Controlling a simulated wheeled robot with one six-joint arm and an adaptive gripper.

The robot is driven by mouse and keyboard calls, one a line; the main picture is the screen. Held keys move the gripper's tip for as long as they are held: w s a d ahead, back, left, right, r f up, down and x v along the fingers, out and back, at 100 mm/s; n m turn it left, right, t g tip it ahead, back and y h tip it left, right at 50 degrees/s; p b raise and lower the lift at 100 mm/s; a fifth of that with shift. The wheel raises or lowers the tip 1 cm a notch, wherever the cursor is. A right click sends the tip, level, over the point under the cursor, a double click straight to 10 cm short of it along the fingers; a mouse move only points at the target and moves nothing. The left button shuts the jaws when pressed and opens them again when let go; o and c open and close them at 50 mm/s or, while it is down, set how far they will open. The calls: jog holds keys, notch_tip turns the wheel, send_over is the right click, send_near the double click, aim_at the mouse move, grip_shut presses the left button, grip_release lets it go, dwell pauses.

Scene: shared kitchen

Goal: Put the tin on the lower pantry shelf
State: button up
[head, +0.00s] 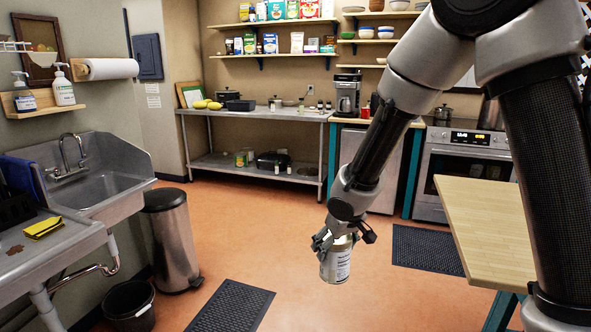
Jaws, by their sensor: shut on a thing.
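My gripper (340,238) is shut on a tin (336,263), a silvery can with a pale printed label. The tin hangs upright below the gripper, above the open floor in the middle of the room. Its top is partly hidden by the gripper fingers. Two pantry shelves hang on the back wall. The lower pantry shelf (225,56) holds boxes and packets, and the upper shelf (230,25) holds more boxes. Both are far behind the gripper.
A metal table (215,111) with an undershelf stands below the shelves. A wooden-topped table (490,225) is close at right. A sink (105,185), a steel bin (172,240) and a black bucket (130,305) line the left. Orange floor lies open between, with dark mats (232,308).

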jog(key=w+d+m+h, duration=0.1)
jog(key=w+d+m, duration=0.1)
jog(key=d, duration=0.7)
jog(key=w+d+f+m+h, duration=0.1)
jog(key=w+d+m, duration=0.2)
jog(key=d, duration=0.7)
jog(key=w, duration=0.2)
jog(key=shift+w+d+f+m, duration=0.15)
jog(key=shift+w+d+m, duration=0.1)
jog(key=shift+w+m, duration=0.05)
